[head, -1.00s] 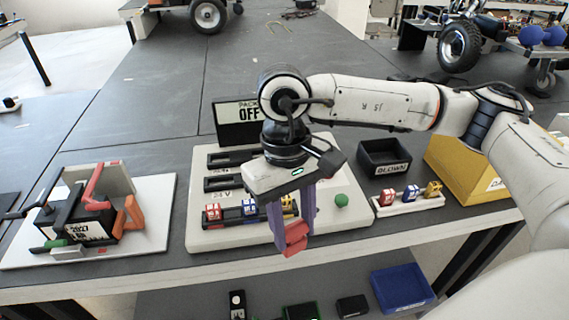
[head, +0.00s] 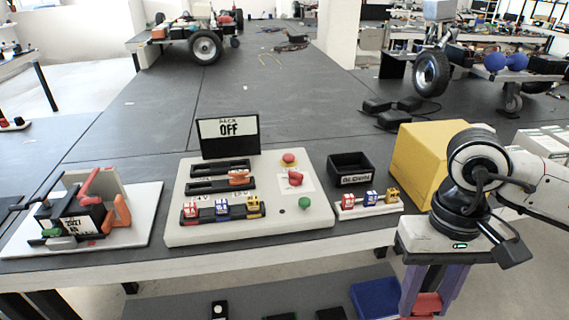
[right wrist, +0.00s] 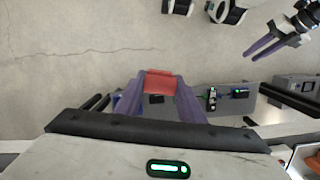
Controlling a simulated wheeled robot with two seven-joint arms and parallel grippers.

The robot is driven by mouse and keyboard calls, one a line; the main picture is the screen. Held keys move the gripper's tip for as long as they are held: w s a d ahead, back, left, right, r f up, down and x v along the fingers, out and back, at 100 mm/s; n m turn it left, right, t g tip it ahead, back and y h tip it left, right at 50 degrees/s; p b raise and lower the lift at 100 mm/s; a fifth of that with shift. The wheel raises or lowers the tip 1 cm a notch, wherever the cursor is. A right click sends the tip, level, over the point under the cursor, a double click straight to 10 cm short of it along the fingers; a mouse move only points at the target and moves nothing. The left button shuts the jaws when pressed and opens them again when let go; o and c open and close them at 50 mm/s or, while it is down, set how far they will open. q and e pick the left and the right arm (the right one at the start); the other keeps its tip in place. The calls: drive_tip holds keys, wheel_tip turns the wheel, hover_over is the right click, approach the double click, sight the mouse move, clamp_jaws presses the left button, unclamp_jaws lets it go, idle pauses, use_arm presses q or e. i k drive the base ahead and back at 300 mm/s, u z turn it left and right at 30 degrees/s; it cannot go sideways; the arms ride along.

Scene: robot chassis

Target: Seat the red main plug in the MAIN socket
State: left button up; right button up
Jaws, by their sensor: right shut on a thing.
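My right gripper (head: 424,305) is shut on a red plug (head: 427,304), held low in front of the table's front edge at the right. In the right wrist view the red plug (right wrist: 160,82) sits between the purple fingertips, clear of any socket. The pale socket panel (head: 270,232) lies on the table left of the gripper, with two dark slotted bars at its back. An orange plug (head: 239,177) sits on the second bar. I cannot read which socket is marked MAIN. My left gripper (right wrist: 262,38) shows in the right wrist view, its fingers apart and empty.
The panel carries a row of small fuses (head: 222,208), a red knob (head: 295,178), a green button (head: 305,203) and an OFF display (head: 228,135). A black bin (head: 350,168), fuse rack (head: 368,206) and yellow box (head: 412,160) stand right. A battery fixture (head: 88,215) stands left.

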sight(229, 141)
drive_tip(key=u, duration=0.3)
drive_tip(key=i, duration=0.95)
drive_tip(key=u, duration=0.95)
